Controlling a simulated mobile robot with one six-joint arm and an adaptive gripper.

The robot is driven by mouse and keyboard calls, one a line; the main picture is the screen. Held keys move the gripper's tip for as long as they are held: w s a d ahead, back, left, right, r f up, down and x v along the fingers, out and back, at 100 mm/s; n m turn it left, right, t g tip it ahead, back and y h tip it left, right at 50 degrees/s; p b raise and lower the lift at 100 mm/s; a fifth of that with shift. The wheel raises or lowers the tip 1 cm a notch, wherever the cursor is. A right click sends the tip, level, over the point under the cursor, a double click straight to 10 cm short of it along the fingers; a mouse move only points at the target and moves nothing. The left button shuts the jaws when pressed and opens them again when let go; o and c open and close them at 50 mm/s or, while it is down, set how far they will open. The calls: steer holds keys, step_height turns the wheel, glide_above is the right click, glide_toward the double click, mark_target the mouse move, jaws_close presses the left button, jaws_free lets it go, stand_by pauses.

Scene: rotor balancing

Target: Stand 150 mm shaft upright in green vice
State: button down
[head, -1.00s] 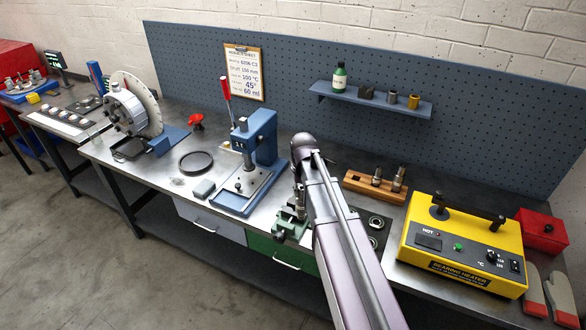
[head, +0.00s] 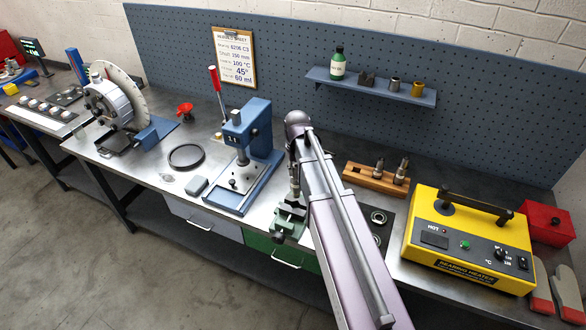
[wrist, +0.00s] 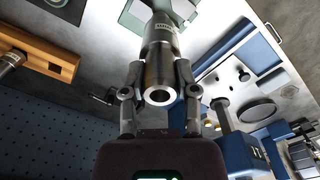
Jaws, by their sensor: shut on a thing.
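My gripper (wrist: 160,92) is shut on the shaft (wrist: 160,58), a grey metal cylinder with a hollow near end and a small label farther along. In the wrist view the shaft's far end points at the green vice (wrist: 128,14), overlapping it. In the head view the green vice (head: 288,222) sits at the bench's front edge, right of the blue press. My arm hides most of the gripper and shaft there. I cannot tell whether the shaft touches the vice or sits between its jaws.
The blue arbor press (head: 245,150) stands close left of the vice. A wooden block (head: 376,180) with metal pieces and the yellow bearing heater (head: 470,240) are to the right.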

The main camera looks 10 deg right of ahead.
mark_target(296, 187)
steer(key=shift+a, duration=0.1)
steer(key=shift+f+b, duration=4.25)
steer(key=shift+b, duration=0.05)
stand_by(0.4)
steer(key=shift+c, duration=1.5)
jaws_free()
steer(key=shift+s, duration=0.1)
steer(key=shift+c, duration=0.3)
